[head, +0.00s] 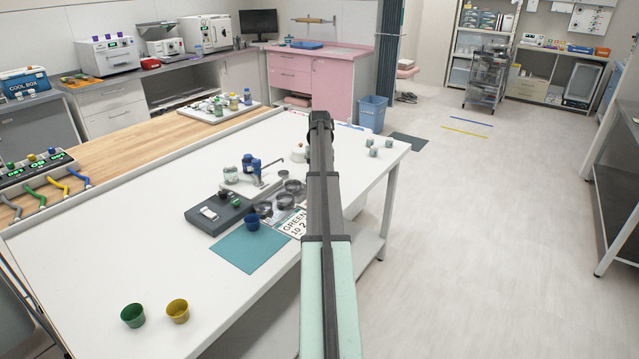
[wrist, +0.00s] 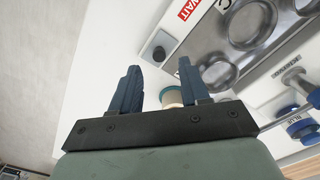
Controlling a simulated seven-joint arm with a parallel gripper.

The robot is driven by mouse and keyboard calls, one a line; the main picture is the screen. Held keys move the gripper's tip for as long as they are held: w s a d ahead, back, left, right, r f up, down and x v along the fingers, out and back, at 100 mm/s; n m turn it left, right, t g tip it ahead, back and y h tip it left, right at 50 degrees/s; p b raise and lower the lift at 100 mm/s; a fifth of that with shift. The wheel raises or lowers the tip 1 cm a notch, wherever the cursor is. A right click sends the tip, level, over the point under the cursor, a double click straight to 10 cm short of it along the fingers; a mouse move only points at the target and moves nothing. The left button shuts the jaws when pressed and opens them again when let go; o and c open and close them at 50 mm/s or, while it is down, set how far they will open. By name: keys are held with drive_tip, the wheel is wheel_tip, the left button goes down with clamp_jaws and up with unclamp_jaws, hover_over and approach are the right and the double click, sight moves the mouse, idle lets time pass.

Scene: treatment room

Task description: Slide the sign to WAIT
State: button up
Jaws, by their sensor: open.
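In the wrist view, a red label reading WAIT (wrist: 188,9) shows at the top edge, partly cut off. Just below and left of it, a dark round knob (wrist: 159,53) sits on a grey plate on the white surface; I cannot tell if it belongs to the sign. My gripper (wrist: 158,65) is open, its two dark blue fingers apart, with the knob showing between and beyond the fingertips. Nothing is clearly held. I cannot tell the height above the surface. In the head view, my arm hides the sign area.
A metal tray with round wells (wrist: 245,20) lies right of the label. A cream cylinder (wrist: 172,97) shows behind the fingers. In the head view, the white table (head: 120,240) holds a teal mat (head: 248,250), a blue cup (head: 252,223), a printed card (head: 292,222) and several pale cups at right.

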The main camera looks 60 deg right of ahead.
wheel_tip(320, 180, up, 9)
drive_tip(key=shift+r, duration=0.15)
idle(0.7)
